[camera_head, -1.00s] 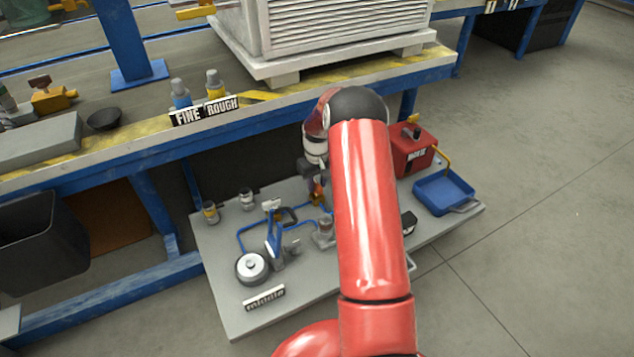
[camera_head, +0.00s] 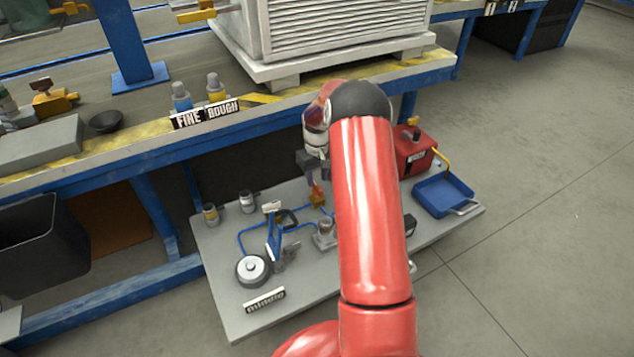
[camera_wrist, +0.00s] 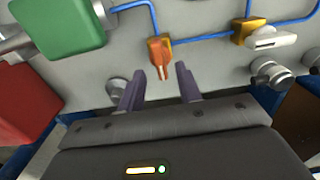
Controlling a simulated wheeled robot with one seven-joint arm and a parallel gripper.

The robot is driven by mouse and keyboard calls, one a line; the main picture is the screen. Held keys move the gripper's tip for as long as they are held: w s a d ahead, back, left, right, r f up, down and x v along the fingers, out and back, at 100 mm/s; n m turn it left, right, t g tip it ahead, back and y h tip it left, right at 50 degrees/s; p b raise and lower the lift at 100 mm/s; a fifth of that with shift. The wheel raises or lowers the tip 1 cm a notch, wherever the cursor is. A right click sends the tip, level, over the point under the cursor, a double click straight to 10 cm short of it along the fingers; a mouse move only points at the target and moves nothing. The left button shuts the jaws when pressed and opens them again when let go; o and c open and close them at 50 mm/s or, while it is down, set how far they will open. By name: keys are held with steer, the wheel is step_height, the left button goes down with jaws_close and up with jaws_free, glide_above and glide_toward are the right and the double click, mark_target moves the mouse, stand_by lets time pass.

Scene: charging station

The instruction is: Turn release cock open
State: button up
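An orange cock with a red-orange handle (camera_wrist: 161,54) sits on the blue pipe line on the grey board. It also shows in the head view (camera_head: 318,195), just below my gripper. A second, yellow cock (camera_wrist: 247,29) with a white lever (camera_wrist: 275,39) is to the right in the wrist view. I cannot tell by label which is the release cock. In the head view my gripper (camera_head: 308,164) is partly hidden by my red arm.
The grey board (camera_head: 228,312) carries a round gauge (camera_head: 252,269) and blue pipes. A red box (camera_head: 412,150) and blue tray (camera_head: 442,193) lie to the right. The bench edge (camera_head: 130,148) is above at left. A green block (camera_wrist: 58,28) is upper left in the wrist view.

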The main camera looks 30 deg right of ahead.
mark_target(317, 185)
steer(key=shift+r, duration=1.95)
